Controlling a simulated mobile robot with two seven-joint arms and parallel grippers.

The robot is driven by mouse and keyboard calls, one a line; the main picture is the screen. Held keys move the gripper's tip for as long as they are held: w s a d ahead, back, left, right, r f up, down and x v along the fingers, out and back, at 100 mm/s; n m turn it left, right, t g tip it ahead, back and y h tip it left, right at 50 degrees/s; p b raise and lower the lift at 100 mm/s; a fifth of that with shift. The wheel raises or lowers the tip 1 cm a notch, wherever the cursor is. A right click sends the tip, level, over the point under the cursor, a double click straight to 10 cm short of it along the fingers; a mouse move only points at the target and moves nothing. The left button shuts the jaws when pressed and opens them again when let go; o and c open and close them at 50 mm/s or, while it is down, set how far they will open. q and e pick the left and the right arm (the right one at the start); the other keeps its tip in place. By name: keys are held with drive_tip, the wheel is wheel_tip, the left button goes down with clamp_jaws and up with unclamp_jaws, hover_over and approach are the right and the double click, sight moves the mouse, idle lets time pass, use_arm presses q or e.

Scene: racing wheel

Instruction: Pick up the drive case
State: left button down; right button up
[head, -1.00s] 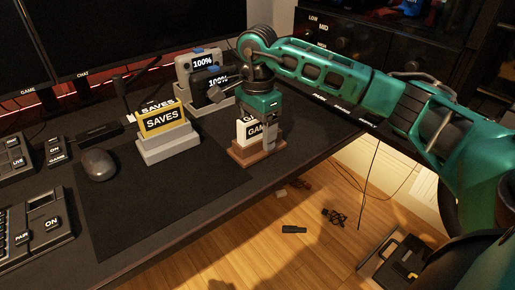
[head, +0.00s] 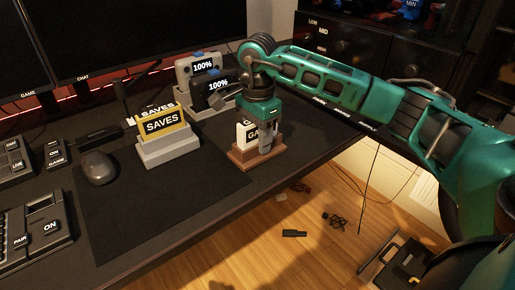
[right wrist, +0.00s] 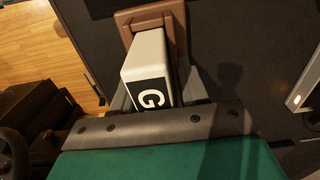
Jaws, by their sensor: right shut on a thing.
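I cannot tell whether the case is clear of the stand. My left gripper is not in view.
A yellow-edged "SAVES" case (head: 163,121) sits in a grey stand (head: 168,151) to the left. Grey and black units marked "100%" (head: 208,92) stand behind. A mouse (head: 99,167) lies on the dark mat (head: 150,210). The desk drops to a wooden floor (head: 265,225) at right.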

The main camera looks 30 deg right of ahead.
drive_tip(key=shift+r, duration=0.15)
drive_tip(key=shift+c, duration=0.3)
drive_tip(key=shift+r, duration=0.25)
wheel_tip(320, 180, up, 19)
drive_tip(key=p, duration=0.5)
drive_tip(key=shift+r+p, duration=0.15)
drive_tip(key=shift+p, duration=0.2)
